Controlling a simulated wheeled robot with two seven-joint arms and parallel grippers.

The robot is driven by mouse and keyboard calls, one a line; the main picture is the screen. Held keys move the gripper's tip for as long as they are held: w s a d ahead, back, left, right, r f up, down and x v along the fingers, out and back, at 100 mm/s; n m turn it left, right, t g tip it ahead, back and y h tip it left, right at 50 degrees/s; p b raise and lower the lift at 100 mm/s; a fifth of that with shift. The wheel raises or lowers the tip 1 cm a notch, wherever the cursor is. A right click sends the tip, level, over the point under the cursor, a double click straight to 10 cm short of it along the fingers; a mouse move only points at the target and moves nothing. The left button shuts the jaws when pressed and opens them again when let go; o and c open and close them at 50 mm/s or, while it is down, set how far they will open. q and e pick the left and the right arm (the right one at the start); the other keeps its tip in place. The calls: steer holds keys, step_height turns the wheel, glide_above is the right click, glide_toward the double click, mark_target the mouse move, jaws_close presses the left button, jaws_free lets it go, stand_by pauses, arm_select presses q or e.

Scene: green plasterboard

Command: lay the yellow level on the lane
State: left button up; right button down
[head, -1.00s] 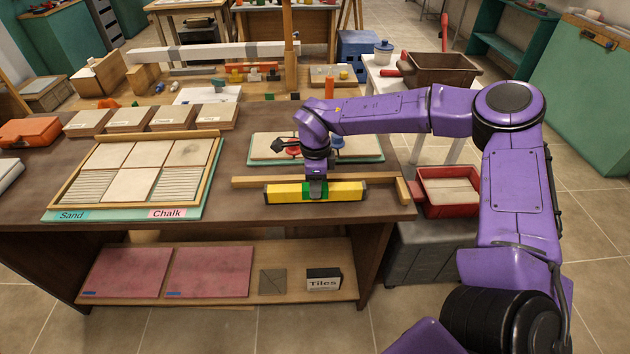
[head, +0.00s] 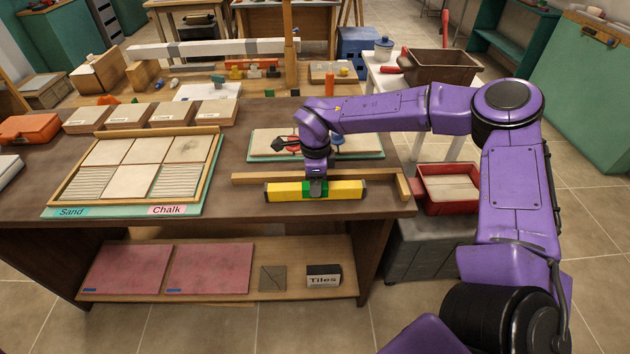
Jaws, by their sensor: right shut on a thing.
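The yellow level (head: 288,191) is a long bar with black ends and a green middle, near the front edge of the bench. My right gripper (head: 316,188) comes down from above and is shut on its middle. The level lies lengthwise left to right, just in front of a thin wooden strip (head: 250,179) with a short wooden block (head: 402,187) at its right end. This looks like the lane. I cannot tell whether the level touches the surface. My left gripper is not in view.
A framed tile panel (head: 130,168) with Sand and Chalk labels lies to the left. A green-edged board (head: 262,147) with red and blue items lies behind my gripper. A red bin (head: 450,188) stands right of the bench. The bench between panel and level is clear.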

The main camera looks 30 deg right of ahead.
steer(key=shift+f, duration=0.1)
steer(key=c, duration=0.7)
jaws_free()
steer(key=shift+c, duration=0.2)
step_height(320, 180, up, 10)
steer(key=b, duration=0.1)
steer(key=shift+r, duration=0.25)
